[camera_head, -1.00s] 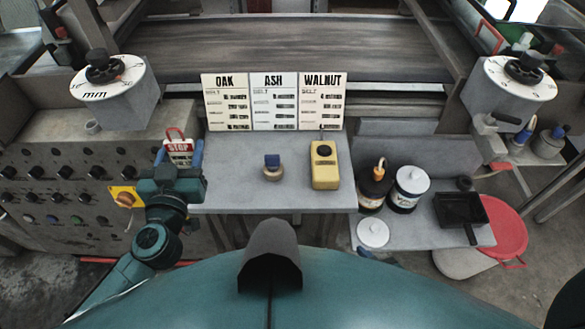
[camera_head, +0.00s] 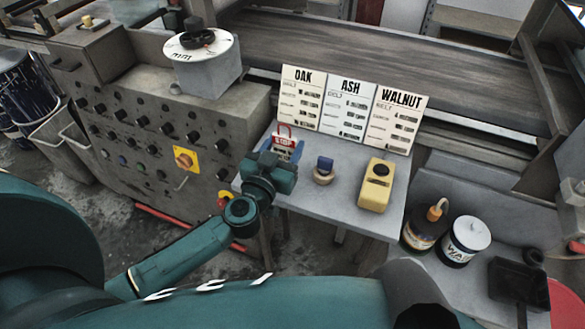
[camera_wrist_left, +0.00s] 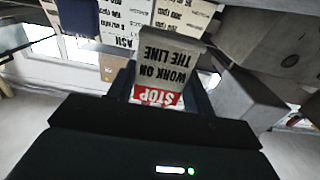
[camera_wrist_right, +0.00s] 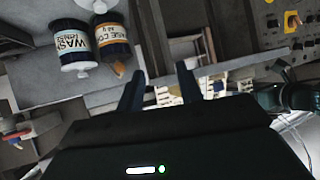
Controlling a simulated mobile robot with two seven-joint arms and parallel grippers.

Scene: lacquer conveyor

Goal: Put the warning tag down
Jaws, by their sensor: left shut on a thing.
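The warning tag (camera_head: 287,142) is a small red and white tag reading STOP with a red loop on top. It shows upright at the shelf's left end, in front of the OAK card. My left gripper (camera_head: 272,168) is shut on it. In the left wrist view the tag (camera_wrist_left: 165,68) sits between both fingers, its lettering upside down, reading STOP, WORK ON THE LINE. Whether its lower edge touches the grey shelf (camera_head: 335,205) is hidden by the gripper. My right gripper (camera_wrist_right: 160,88) is open and empty in the right wrist view.
Cards OAK (camera_head: 301,98), ASH (camera_head: 346,107) and WALNUT (camera_head: 395,120) stand at the shelf's back. A blue-topped stamp (camera_head: 324,172) and a yellow device (camera_head: 376,186) stand right of the tag. The control panel (camera_head: 150,130) is left. Cans (camera_head: 465,240) stand lower right.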

